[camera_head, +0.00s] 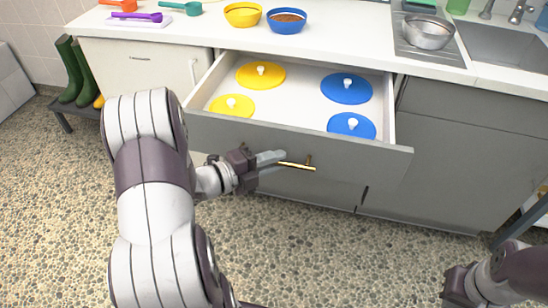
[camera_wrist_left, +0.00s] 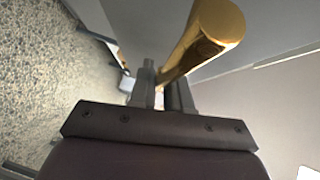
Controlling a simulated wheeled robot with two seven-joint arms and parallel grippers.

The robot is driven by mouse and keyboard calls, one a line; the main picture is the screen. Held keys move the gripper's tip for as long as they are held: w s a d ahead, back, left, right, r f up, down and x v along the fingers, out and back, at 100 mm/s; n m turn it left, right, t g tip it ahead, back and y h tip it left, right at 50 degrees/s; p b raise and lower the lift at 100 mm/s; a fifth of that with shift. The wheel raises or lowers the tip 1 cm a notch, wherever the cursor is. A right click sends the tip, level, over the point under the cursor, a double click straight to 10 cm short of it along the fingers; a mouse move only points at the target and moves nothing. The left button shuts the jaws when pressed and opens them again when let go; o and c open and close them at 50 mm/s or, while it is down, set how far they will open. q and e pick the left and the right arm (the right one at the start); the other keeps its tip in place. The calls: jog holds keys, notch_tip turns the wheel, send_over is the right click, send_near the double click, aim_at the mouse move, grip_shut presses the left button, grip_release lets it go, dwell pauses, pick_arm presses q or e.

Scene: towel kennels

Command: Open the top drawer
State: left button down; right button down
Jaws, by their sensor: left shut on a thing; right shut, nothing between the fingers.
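The top drawer (camera_head: 300,143) is a grey-fronted drawer under the white counter, and it stands pulled well out. Inside lie two yellow lids (camera_head: 261,75) on the left and two blue lids (camera_head: 346,88) on the right, each with a white knob. My left gripper (camera_head: 275,160) is shut on the brass handle (camera_head: 298,166) at the drawer front; the handle also shows large in the left wrist view (camera_wrist_left: 205,38). My right gripper (camera_head: 458,285) is at the lower right, low over the floor and apart from the drawer; it is shut and empty.
The counter (camera_head: 345,40) holds a yellow bowl (camera_head: 243,15), a blue bowl (camera_head: 287,21), coloured scoops and a sink with a metal bowl (camera_head: 428,33). Green boots (camera_head: 70,70) stand on a low bench at the left. The pebbled floor before the cabinet is clear.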

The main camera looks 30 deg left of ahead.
pick_arm(q)
jog(key=c, duration=1.2)
grip_release()
jog(key=shift+a, duration=0.1)
jog(key=p+v, duration=0.1)
jog(key=v, duration=1.1)
jog(key=shift+s+a+p, duration=0.15)
jog(key=shift+s+p, duration=0.1)
jog(key=shift+p, duration=0.15)
